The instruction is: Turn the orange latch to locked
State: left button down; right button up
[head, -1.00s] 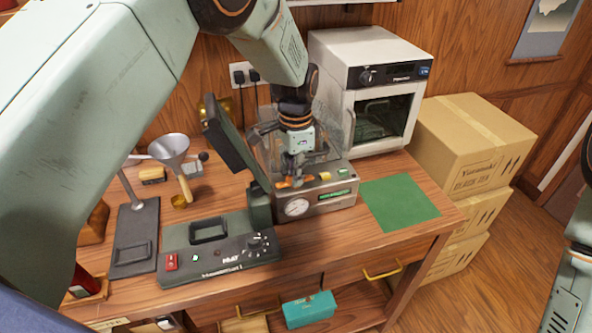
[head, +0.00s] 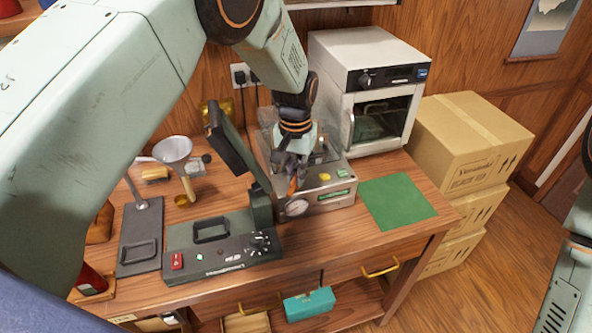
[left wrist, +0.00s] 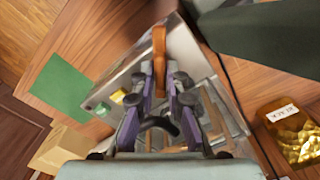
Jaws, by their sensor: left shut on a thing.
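The orange latch (head: 292,187) is on top of a grey metal machine (head: 330,199) with a round gauge on its front. In the left wrist view the latch (left wrist: 159,48) is a narrow orange bar that reaches past the machine's edge. My left gripper (head: 291,176) points down over the machine and is shut on the latch. In the left wrist view its fingertips (left wrist: 160,80) lie on both sides of the bar. My right gripper is out of view.
A black press with a raised lid (head: 232,150) stands close left of the gripper. A white oven (head: 350,72) stands behind to the right. A green mat (head: 398,201) lies clear on the table. A yellow button (head: 325,177) and green button (head: 342,173) sit beside the latch.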

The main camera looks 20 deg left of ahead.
pick_arm(q)
jog(key=n, duration=0.3)
jog(key=shift+n, duration=2.1)
jog(key=shift+s, duration=0.1)
jog(key=c, duration=1.4)
grip_release()
jog(key=shift+s+r, duration=0.1)
